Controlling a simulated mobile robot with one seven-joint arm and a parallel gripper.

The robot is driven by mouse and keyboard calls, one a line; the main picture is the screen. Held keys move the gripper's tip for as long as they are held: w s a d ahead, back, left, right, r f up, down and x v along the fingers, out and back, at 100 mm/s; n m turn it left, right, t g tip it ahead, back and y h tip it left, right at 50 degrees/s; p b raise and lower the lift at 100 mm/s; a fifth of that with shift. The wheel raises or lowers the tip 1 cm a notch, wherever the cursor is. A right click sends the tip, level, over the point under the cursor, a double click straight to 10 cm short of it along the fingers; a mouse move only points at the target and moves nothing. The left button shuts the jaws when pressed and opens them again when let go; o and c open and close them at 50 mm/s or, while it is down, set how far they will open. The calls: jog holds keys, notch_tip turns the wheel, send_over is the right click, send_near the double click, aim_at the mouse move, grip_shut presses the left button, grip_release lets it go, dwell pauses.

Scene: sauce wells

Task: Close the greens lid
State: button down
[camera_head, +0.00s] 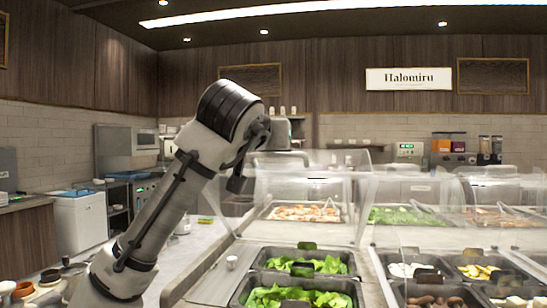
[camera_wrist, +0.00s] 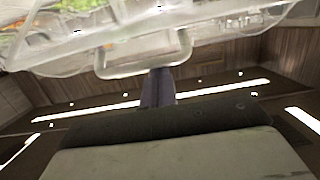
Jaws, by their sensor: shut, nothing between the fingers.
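Two pans of green leaves, the far one (camera_head: 305,263) and the near one (camera_head: 297,297), sit in the counter in the head view. A clear raised lid (camera_head: 308,192) stands behind them; I take it as the greens lid. My gripper (camera_head: 236,184) is at its upper left edge, fingers pointing down. In the wrist view a clear lid (camera_wrist: 215,30) with a U-shaped handle (camera_wrist: 145,68) fills the top, with blurred green behind it. My shut, empty fingers (camera_wrist: 157,75) reach the handle's bar; I cannot tell if they touch it.
More clear covers (camera_head: 410,195) stand to the right over other food. Open pans of eggs and vegetables (camera_head: 478,271) lie at the right front. Small bowls (camera_head: 25,289) stand at the lower left.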

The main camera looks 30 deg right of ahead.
jog(key=s+a+f+t+h+b, duration=0.1)
jog(key=s+a+f+b, duration=0.1)
jog(key=f+b, duration=0.4)
jog(key=s+a+f+t+h+b, duration=0.1)
jog(key=s+a+f+t+b, duration=0.1)
jog(key=f+b, duration=0.4)
jog(key=s+a+b, duration=0.1)
jog(key=s+b, duration=0.1)
jog(key=shift+s, duration=0.35)
